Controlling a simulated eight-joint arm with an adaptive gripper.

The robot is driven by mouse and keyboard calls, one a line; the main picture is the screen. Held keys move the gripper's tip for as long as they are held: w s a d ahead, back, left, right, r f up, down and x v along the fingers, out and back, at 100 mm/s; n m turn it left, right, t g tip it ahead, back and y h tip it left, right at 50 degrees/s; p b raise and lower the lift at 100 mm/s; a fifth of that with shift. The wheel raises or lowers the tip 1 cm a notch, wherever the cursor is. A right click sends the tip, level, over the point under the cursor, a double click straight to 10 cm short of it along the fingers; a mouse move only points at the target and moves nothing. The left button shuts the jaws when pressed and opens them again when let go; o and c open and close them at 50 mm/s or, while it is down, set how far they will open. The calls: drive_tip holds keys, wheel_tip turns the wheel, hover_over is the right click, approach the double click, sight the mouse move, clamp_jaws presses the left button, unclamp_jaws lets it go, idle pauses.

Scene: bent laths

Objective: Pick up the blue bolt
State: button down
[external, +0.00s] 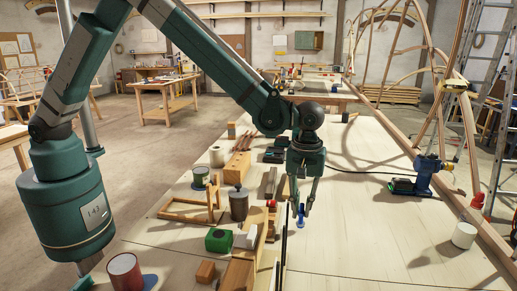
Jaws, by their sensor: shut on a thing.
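My gripper (303,205) points down over the near middle of the pale wooden table (385,200). Its fingers are closed on the blue bolt (301,213), a small blue piece showing between and just below the fingertips. The fingers hide part of the bolt. I cannot tell whether it is clear of the tabletop or still touching it.
Wooden blocks, a green box (218,240), a dark cylinder (238,204) and a wooden frame (190,207) crowd the left. The table right of my gripper is mostly clear.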

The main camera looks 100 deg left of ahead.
drive_tip(key=shift+r, duration=3.95)
